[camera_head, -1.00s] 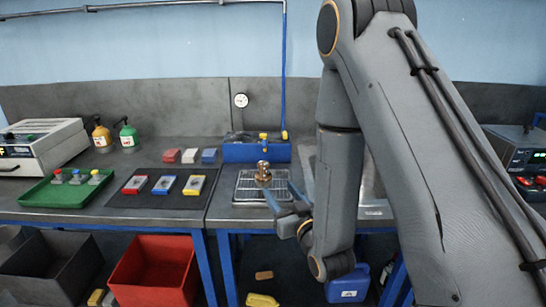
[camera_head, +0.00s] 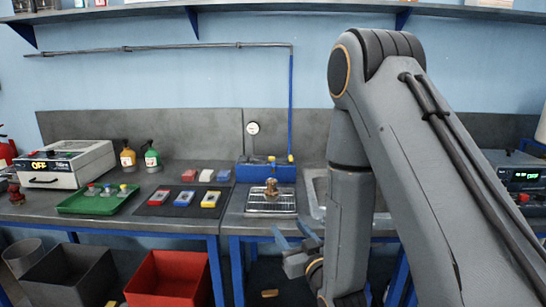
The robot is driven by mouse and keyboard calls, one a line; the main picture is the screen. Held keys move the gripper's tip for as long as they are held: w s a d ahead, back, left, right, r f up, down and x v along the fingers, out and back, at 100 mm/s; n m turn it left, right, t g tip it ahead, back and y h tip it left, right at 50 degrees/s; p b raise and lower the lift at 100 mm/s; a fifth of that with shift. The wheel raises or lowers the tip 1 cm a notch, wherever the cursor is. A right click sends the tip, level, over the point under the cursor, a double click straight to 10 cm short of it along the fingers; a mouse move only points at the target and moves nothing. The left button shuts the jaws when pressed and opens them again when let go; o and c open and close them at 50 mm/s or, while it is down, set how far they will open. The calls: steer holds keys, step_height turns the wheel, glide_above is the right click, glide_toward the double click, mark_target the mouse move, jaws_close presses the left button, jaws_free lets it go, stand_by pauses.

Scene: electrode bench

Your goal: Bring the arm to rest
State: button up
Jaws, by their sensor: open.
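My arm reaches down in front of the bench in the head view. My gripper (camera_head: 293,236) is open and empty. It hangs low, in front of the bench's front edge, below the wire rack (camera_head: 260,206). A brass-coloured metal piece (camera_head: 271,188) stands on the rack, apart from the gripper. My forearm hides part of the sink (camera_head: 316,190) and the bench to the right.
A green tray (camera_head: 72,207) with several small bottles and a dark mat (camera_head: 156,210) with red, blue and yellow blocks lie on the left. A red bin (camera_head: 170,282) and a dark bin (camera_head: 72,278) stand below. A power supply (camera_head: 515,175) stands right.

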steer(key=s+d+f+m+g+h, duration=0.25)
steer(key=s+d+g+h, duration=0.3)
steer(key=d+g, duration=0.45)
steer(key=s+d+r+m+g, duration=0.1)
steer(key=s+d+g, duration=0.1)
steer(key=s, duration=0.6)
steer(key=s+d+r+g, duration=0.1)
steer(key=s+d+g, duration=0.1)
steer(key=s, duration=0.6)
steer(key=shift+d+m+g, duration=0.35)
steer(key=shift+g, duration=0.35)
steer(key=shift+r+h, duration=0.1)
steer(key=shift+h, duration=0.15)
steer(key=shift+c, duration=0.4)
